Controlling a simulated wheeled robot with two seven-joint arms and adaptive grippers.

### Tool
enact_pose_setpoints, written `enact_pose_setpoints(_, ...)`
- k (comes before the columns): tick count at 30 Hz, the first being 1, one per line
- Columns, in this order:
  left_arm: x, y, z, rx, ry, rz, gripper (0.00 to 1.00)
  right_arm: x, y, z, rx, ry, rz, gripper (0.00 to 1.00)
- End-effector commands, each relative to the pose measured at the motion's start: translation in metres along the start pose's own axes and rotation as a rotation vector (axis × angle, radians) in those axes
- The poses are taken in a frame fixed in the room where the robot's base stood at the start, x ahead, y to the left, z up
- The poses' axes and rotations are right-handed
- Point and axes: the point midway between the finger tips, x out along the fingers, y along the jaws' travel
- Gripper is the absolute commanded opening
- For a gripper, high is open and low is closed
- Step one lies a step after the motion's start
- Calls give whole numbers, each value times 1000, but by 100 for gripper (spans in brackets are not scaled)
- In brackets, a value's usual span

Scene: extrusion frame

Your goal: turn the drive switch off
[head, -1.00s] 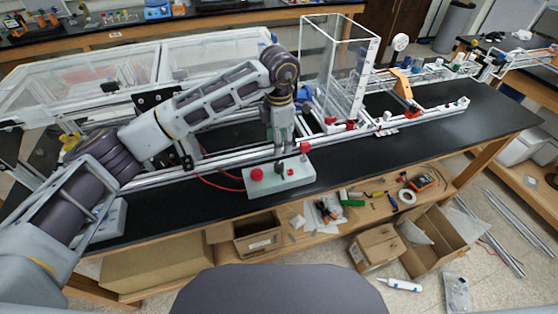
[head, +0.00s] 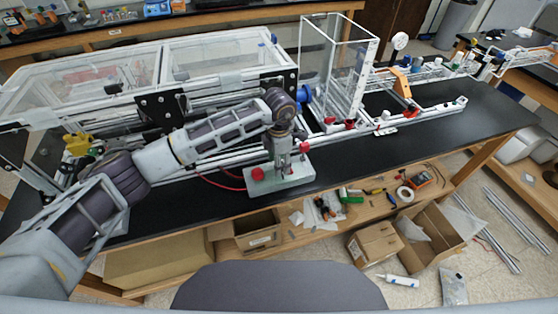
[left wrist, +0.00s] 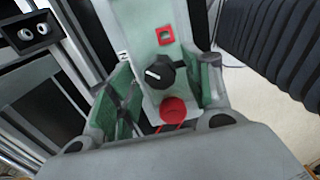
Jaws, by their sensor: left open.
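A pale green control box (head: 300,183) sits on the black bench top near its front edge. It carries a red mushroom button (head: 257,174) at its left end and a red part (head: 304,146) at its right end. Between them, in the left wrist view, is a black rotary knob (left wrist: 160,73) with a white mark pointing left; I take it for the drive switch. My left gripper (head: 282,166) points down over the box and hides the knob in the head view. Its green-padded fingers (left wrist: 166,76) are open, one on each side of the knob; contact cannot be told.
An aluminium extrusion frame (head: 225,155) with clear panels runs behind the box. A clear upright enclosure (head: 340,70) stands to the right. Red cables (head: 215,184) lie left of the box.

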Motion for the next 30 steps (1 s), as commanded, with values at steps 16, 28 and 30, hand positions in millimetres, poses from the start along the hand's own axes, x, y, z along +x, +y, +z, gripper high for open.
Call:
enact_pose_setpoints(16,0,0,0,0,0,0,7,0,-2,0,1,0,-2,40)
enact_pose_setpoints(28,0,0,0,-36,-1,0,5,4,-2,0,1,0,-2,40)
enact_pose_setpoints(30,0,0,0,-55,-1,0,4,6,-1,1,1,0,-1,40)
